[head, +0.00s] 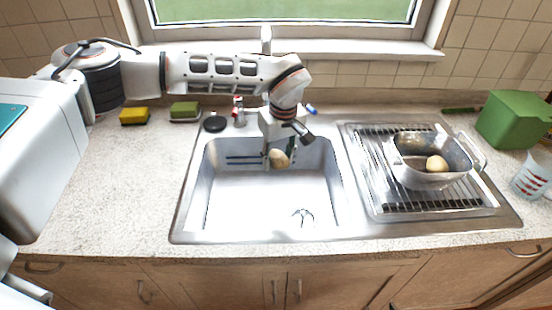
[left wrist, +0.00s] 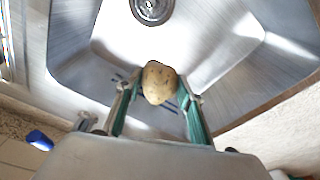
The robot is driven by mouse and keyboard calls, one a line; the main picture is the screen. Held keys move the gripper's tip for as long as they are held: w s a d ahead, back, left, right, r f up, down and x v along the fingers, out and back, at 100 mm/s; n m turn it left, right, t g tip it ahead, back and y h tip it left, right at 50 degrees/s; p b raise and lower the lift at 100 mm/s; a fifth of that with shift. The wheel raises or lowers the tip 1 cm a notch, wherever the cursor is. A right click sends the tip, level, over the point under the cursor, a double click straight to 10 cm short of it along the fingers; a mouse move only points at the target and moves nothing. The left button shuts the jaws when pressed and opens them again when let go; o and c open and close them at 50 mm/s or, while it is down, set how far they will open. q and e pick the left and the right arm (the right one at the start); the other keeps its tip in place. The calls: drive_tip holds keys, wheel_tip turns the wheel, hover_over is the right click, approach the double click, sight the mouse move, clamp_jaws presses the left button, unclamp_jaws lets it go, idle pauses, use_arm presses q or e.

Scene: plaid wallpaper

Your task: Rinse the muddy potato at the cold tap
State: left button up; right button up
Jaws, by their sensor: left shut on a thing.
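My left gripper (head: 279,151) reaches down over the back of the steel sink (head: 255,200). It is shut on a tan potato (left wrist: 158,84) with small brown specks, held between its two green-lined fingers above the basin. The potato also shows in the head view (head: 280,160). A red-marked tap handle (head: 238,103) stands at the left behind the sink. A blue-marked handle (head: 311,109) stands to the right of my wrist and also shows in the left wrist view (left wrist: 40,140). My arm hides most of the tap. I cannot make out running water. My right gripper is not in view.
A green box (head: 512,120) and a cup (head: 532,180) are at the right. Yellow (head: 134,117) and green (head: 184,110) sponges and a black disc (head: 214,124) lie left.

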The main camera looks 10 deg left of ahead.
use_arm(q)
drive_tip(key=shift+a, duration=0.25)
drive_tip(key=shift+d, duration=0.15)
drive_tip(key=shift+d, duration=0.45)
drive_tip(key=shift+s, duration=0.1)
drive_tip(key=shift+s+d+p, duration=0.1)
drive_tip(key=shift+s+p, duration=0.4)
drive_tip(key=shift+s, duration=0.65)
drive_tip(key=shift+s+d, duration=0.15)
drive_tip(key=shift+s, duration=2.6)
